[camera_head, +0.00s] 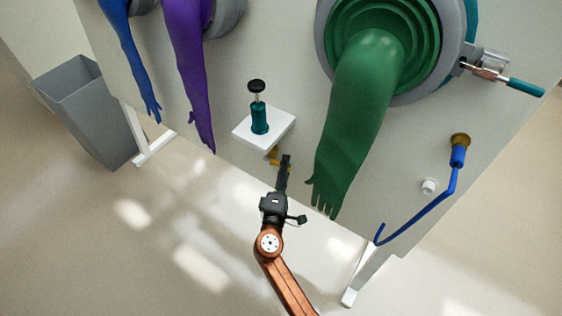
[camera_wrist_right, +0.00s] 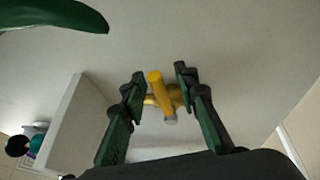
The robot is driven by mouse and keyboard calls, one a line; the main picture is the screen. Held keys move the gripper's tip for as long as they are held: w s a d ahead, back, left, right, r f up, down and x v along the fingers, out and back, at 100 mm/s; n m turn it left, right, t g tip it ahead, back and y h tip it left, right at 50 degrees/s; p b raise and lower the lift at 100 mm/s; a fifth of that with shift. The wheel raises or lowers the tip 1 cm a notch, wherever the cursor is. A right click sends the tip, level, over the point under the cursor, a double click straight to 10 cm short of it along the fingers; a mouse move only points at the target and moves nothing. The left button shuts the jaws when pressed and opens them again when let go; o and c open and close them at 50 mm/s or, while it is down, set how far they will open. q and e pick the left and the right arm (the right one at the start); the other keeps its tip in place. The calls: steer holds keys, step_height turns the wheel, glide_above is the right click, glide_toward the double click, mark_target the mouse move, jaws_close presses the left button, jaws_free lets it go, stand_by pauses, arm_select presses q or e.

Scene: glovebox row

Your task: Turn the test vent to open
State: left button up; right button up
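The test vent (camera_wrist_right: 172,98) is a small yellow valve on the pale panel, with a yellow lever and a grey stub below it. In the head view a bit of its yellow (camera_head: 272,154) shows just under the white shelf, beside my gripper's tips. My right gripper (camera_head: 285,160) reaches up to it. In the right wrist view the fingers (camera_wrist_right: 160,76) are open, one on each side of the yellow lever, with gaps on both sides. I cannot tell how deep the lever sits between them. My left gripper is not in view.
A white shelf (camera_head: 280,123) carrying a teal pump with a black knob (camera_head: 257,87) juts out just above the vent. A green glove (camera_head: 355,110) hangs close to the right. A blue hose (camera_head: 420,212) hangs farther right. A grey bin (camera_head: 85,105) stands left.

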steer(key=shift+w, duration=0.1)
steer(key=shift+a+r, duration=0.1)
steer(key=shift+a, duration=0.25)
steer(key=shift+c, duration=0.9)
steer(key=shift+a, duration=0.1)
jaws_close()
